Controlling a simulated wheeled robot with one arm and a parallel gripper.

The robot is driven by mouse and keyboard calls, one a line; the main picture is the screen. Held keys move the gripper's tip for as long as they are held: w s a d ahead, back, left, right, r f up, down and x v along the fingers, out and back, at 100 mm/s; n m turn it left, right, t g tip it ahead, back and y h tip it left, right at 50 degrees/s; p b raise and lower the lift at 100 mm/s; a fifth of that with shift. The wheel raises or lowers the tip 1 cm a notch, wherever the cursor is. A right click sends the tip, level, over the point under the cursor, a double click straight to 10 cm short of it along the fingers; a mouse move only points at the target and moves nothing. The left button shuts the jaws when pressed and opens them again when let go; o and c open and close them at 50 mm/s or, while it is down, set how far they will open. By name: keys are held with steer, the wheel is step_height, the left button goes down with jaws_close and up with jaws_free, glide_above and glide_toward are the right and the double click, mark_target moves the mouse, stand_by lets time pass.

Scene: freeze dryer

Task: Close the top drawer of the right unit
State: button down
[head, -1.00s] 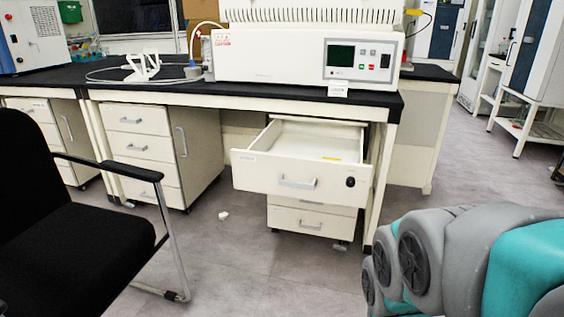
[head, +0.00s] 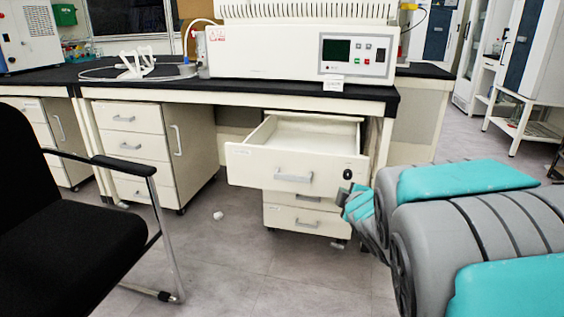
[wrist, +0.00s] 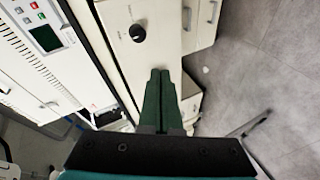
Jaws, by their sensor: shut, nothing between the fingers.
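The top drawer (head: 282,165) of the right unit is pulled well out from under the bench, and its empty-looking inside shows. Its front has a grey bar handle and a round black lock at the right. The drawers below (head: 303,219) are flush in the unit. My gripper (head: 348,198) is just in front of the drawer front's lower right corner in the head view, partly hidden by my arm. In the wrist view my gripper (wrist: 160,75) has its fingers together and empty, pointing at the drawer front (wrist: 125,55); I cannot tell whether they touch it.
A black chair (head: 70,220) stands at the left front. The left drawer unit (head: 140,150) is closed. A white instrument (head: 280,55) sits on the black bench top (head: 240,90). A small white object (head: 218,215) lies on the open grey floor.

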steer(key=w+a+r+n+t+y, duration=0.1)
steer(key=w+a+n+t+y, duration=0.15)
steer(key=a+n, duration=0.2)
steer(key=n+y+b, duration=0.2)
steer(key=n+y, duration=0.3)
steer(key=y, duration=0.1)
glide_toward(276, 151)
steer(key=w+a, duration=0.3)
steer(key=shift+w+a+r, duration=0.1)
steer(key=shift+w+a, duration=0.15)
steer(key=shift+w, duration=0.1)
steer(key=shift+w+d, duration=0.2)
steer(key=shift+w, duration=0.35)
steer(key=shift+w+d, duration=0.1)
steer(key=shift+w, duration=0.1)
steer(key=shift+w+p, duration=0.1)
steer(key=shift+p, duration=0.2)
